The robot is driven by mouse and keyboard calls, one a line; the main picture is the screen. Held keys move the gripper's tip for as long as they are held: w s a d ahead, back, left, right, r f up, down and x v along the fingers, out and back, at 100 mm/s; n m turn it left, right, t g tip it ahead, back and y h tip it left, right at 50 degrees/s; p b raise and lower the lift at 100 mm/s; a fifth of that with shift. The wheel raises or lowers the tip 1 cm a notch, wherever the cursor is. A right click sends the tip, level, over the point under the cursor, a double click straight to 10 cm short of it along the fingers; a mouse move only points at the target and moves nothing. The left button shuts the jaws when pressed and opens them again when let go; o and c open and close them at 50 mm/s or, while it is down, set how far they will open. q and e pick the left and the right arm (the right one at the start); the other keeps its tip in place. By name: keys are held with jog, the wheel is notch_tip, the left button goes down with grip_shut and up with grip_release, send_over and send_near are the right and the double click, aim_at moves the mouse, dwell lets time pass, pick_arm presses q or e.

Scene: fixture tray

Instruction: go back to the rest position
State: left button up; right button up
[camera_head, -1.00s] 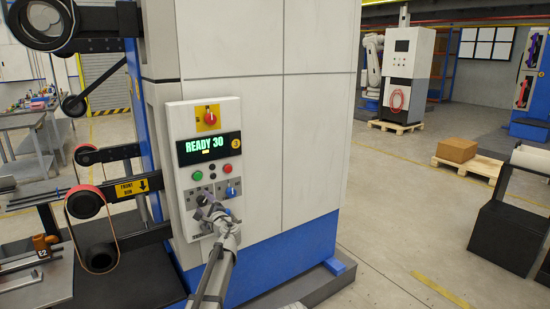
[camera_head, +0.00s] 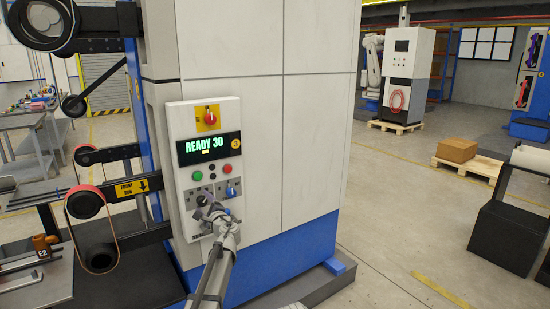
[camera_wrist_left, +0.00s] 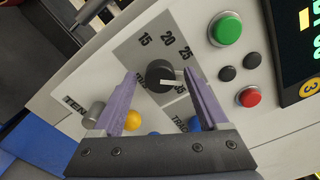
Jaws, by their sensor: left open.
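My left gripper (camera_head: 207,205) is in front of the lower part of the control panel (camera_head: 174,120) on the white and blue machine. In the left wrist view its two purple fingers (camera_wrist_left: 158,76) are open, one on each side of a black dial knob (camera_wrist_left: 160,74). I cannot tell whether either finger touches the knob. The knob's white pointer faces the partly hidden 30 mark. The display (camera_head: 209,148) reads READY 30. My right gripper is not in view.
A green button (camera_wrist_left: 226,29) and a red button (camera_wrist_left: 248,97) are close to the dial. A blue knob (camera_head: 233,188) sits right of the gripper. Belt rollers (camera_head: 86,203) stand on the left.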

pick_arm(q)
jog(key=n, duration=0.3)
jog(key=shift+s+d, duration=0.15)
jog(key=shift+s, duration=0.05)
jog(key=n, duration=1.2)
jog(key=shift+s+d+n, duration=0.15)
jog(key=shift+s+n, duration=0.05)
jog(key=shift+n, duration=0.2)
jog(key=shift+v, duration=0.85)
